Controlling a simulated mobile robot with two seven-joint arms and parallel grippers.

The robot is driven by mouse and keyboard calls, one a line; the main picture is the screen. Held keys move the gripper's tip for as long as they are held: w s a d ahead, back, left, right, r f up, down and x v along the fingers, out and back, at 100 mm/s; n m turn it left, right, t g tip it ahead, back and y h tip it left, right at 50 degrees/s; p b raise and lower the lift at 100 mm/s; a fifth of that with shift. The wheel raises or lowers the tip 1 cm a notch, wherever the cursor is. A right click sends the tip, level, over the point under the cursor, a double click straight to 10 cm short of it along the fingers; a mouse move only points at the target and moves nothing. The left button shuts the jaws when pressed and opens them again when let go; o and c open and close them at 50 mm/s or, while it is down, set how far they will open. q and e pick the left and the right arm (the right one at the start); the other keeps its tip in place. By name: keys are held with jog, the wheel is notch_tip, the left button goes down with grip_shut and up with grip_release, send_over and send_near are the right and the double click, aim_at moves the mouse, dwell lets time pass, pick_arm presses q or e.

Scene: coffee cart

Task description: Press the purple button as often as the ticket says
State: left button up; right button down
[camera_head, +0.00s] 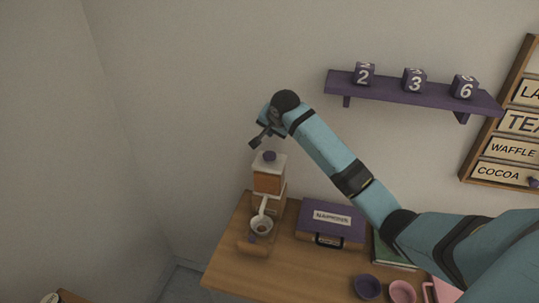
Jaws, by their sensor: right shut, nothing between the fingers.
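A purple button (269,156) sits on top of a small dispenser (267,182) with a white cap and a wooden-orange body, at the left end of the table. No ticket can be made out. My left gripper is not in view.
The wooden table (225,262) also bears a purple case (343,211) labelled NAPKINS, a purple bowl (367,286) and a pink cup (402,291). A purple shelf (391,89) holds cubes numbered 2, 3 and 6. A menu board (509,150) hangs at right.

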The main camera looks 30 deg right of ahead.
aim_at(271, 154)
dwell(1.2)
dwell(0.4)
jog(key=shift+r, duration=0.1)
dwell(0.5)
notch_tip(271, 154, up, 4)
jog(key=shift+f, duration=0.2)
dwell(0.4)
jog(key=shift+f+b, duration=0.3)
jog(key=shift+f, duration=4.1)
jog(key=shift+f, duration=0.1)
